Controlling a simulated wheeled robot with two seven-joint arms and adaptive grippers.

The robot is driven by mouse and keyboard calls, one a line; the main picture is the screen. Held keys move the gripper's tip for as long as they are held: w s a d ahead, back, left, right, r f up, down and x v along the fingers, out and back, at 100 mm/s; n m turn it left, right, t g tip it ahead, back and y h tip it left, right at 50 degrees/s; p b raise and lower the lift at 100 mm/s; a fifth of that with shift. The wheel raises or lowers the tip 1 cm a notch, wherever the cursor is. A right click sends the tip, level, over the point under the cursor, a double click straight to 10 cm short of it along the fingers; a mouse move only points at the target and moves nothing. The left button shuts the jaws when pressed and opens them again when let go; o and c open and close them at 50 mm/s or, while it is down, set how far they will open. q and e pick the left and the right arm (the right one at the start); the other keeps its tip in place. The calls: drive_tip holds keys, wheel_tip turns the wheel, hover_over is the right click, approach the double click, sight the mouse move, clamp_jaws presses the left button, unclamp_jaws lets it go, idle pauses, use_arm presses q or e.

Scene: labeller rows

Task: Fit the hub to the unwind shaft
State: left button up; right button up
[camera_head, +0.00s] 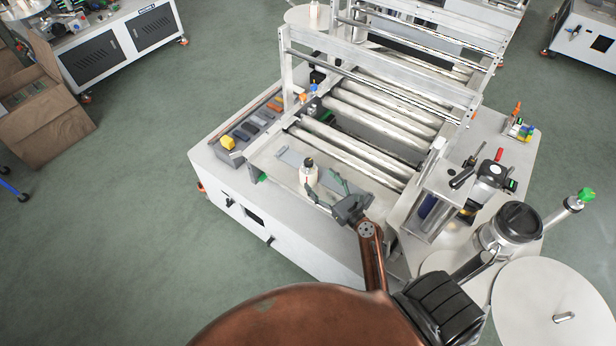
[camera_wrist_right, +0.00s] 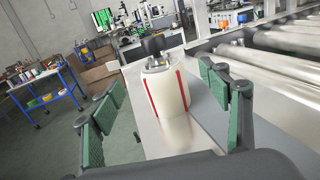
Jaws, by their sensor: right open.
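The hub, a white cylinder with red stripes and a dark top (camera_head: 308,174), stands upright on the flat deck of the labeller, left of its rollers. It also shows in the right wrist view (camera_wrist_right: 166,92). My right gripper (camera_head: 322,190) is open, its fingers pointing at the hub. In the right wrist view its green-padded fingers (camera_wrist_right: 160,96) spread on either side of the hub, with gaps on both sides. A metal shaft with a green end (camera_head: 573,204) sticks out at the right; I cannot tell whether it is the unwind shaft. My left gripper is not in view.
Steel rollers (camera_head: 382,110) and a raised frame (camera_head: 378,78) stand beyond the hub. A tray of small parts (camera_head: 250,127) lies along the left edge. A large pale disc with a centre pin (camera_head: 540,296) is at lower right.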

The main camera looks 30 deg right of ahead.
sight(309, 172)
wheel_tip(309, 172, down, 3)
drive_tip(key=shift+f+b, duration=0.1)
drive_tip(key=shift+b, duration=0.25)
drive_tip(key=shift+w+a+r, duration=0.1)
drive_tip(key=shift+w+r, duration=0.3)
drive_tip(key=shift+w, duration=0.05)
drive_tip(key=w, duration=0.6)
drive_tip(key=shift+w+a+p, duration=0.25)
drive_tip(key=shift+w+p, duration=0.05)
drive_tip(key=shift+c, duration=0.2)
drive_tip(key=c, duration=1.5)
drive_tip(key=shift+c, duration=0.2)
